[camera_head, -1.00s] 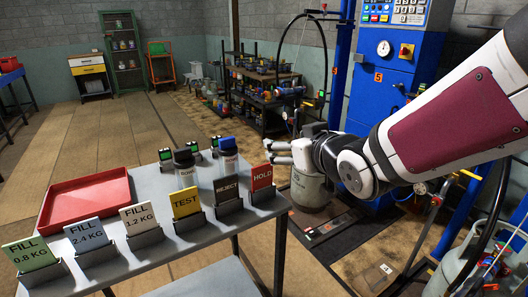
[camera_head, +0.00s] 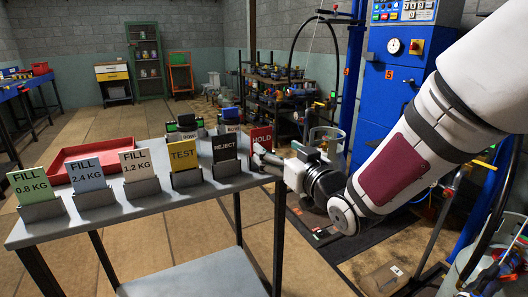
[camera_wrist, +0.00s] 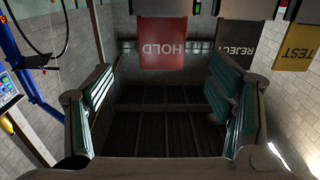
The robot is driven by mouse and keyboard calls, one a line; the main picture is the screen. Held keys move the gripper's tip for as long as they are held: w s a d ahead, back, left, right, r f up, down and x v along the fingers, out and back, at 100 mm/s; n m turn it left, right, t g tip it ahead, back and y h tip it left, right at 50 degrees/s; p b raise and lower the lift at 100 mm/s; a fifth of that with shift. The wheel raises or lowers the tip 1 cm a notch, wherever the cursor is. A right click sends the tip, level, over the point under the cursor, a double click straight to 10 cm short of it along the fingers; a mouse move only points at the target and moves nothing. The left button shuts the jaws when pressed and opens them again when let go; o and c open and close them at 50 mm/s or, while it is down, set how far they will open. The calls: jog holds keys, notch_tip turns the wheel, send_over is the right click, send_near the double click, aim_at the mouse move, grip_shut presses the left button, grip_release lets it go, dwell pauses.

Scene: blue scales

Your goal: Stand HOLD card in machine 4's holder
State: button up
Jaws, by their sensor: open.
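The red HOLD card (camera_head: 261,138) stands at the right end of a row of cards on the grey table. My gripper (camera_head: 268,157) is open at its right, with the fingertips close to the card and partly covering its lower part and holder. In the wrist view the HOLD card (camera_wrist: 175,42) appears upside down ahead of the open fingers (camera_wrist: 160,90), between their lines and slightly right of centre. I cannot tell whether a finger touches it. A blue machine (camera_head: 400,75) marked 5 stands behind my arm. I cannot identify machine 4 or its holder.
The REJECT card (camera_head: 225,148) and TEST card (camera_head: 184,156) stand left of HOLD, with several FILL cards further left. A red tray (camera_head: 92,155) and dark items lie behind them. A black shelf (camera_head: 280,95) stands beyond. The lower table shelf (camera_head: 195,275) is bare.

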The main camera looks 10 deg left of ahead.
aim_at(262, 138)
jog(key=b+x, duration=0.1)
jog(key=x, duration=0.8)
jog(key=shift+s+a+b, duration=0.1)
jog(key=shift+s+b, duration=0.05)
jog(key=shift+b, duration=0.15)
jog(key=c, duration=1.2)
jog(key=shift+r, duration=0.1)
